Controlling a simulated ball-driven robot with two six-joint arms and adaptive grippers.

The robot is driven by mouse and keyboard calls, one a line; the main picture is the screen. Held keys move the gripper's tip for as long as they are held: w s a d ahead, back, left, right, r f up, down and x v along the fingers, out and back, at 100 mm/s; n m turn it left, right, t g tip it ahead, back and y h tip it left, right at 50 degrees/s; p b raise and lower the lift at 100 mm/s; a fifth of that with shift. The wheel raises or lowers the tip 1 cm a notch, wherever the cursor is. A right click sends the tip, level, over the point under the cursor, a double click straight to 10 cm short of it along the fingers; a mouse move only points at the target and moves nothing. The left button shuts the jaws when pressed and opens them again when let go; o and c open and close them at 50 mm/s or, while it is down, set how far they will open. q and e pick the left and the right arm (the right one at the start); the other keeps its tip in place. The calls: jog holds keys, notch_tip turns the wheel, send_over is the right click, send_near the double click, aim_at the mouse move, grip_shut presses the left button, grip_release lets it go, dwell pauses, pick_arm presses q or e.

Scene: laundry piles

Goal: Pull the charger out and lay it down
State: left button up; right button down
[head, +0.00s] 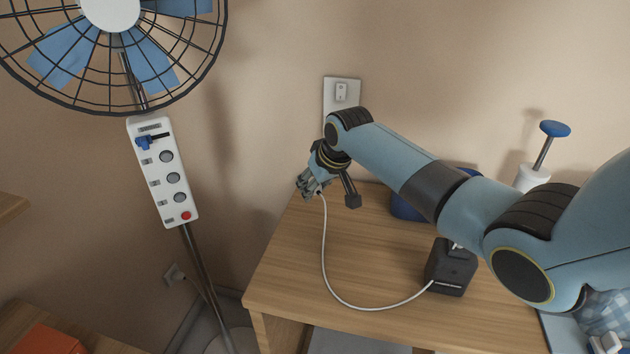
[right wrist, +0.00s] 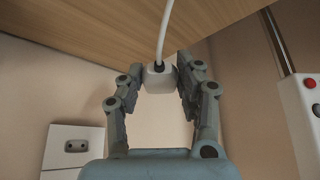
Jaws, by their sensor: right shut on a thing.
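A white charger (right wrist: 160,77) with a white cable is pinched between the fingertips of my right gripper (right wrist: 163,80). In the right wrist view it is apart from the white wall plate (right wrist: 75,139), whose two-hole socket is bare. In the head view my right gripper (head: 312,187) is at the table's far left corner, below and left of the same wall plate (head: 328,97); the charger is mostly hidden by the fingers there. The cable (head: 326,262) runs in a loop over the wooden table (head: 290,262) to a black box (head: 451,270). My left gripper is out of view.
A fan (head: 110,60) with a white control panel (head: 163,172) stands left of the table. A blue object (head: 405,207) and a white pump with a blue top (head: 555,129) are at the table's back. The table's left front is clear except for the cable.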

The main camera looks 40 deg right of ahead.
jog(key=shift+f+b, duration=1.3)
jog(key=shift+f, duration=1.2)
jog(key=c, duration=0.8)
grip_release()
jog(key=v, duration=1.2)
